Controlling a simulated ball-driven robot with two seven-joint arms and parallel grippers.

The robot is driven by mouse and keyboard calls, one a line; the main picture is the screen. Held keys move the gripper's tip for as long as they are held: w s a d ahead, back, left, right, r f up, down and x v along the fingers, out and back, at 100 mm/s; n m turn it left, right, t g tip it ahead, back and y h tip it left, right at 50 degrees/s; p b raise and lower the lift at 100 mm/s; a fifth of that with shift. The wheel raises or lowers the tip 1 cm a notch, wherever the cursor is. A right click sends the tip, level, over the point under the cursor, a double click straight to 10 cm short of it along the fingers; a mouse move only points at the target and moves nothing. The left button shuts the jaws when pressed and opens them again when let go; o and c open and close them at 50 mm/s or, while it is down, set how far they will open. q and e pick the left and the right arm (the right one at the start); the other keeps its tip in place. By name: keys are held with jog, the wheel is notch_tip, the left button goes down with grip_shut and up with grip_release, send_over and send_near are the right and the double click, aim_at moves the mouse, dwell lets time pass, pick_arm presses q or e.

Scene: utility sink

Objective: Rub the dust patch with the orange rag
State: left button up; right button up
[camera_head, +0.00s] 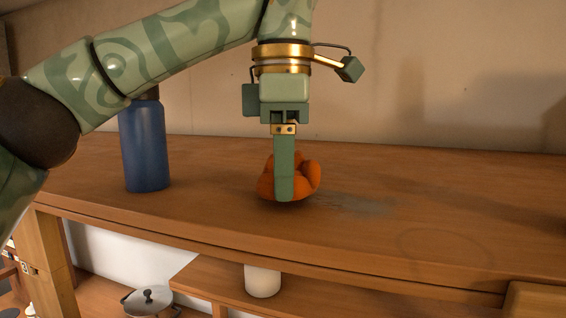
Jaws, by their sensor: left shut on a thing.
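My left gripper (285,195) points straight down over the wooden counter and is shut on the orange rag (309,178). The rag is a bunched clump, partly hidden behind the gripper finger, and it sits at the counter surface. The dust patch (358,204) is a thin grey smear on the counter, just right of the rag. Its left end runs close to the rag, and I cannot tell whether the rag covers part of it. My right gripper is not in view.
A blue bottle (145,147) stands on the counter (225,222) at the left, behind my left arm. The counter right of the patch is clear. Below are a lidded pot (149,301) and a white cylinder (262,281).

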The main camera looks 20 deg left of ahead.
pick_arm(q)
jog(key=shift+f, duration=0.6)
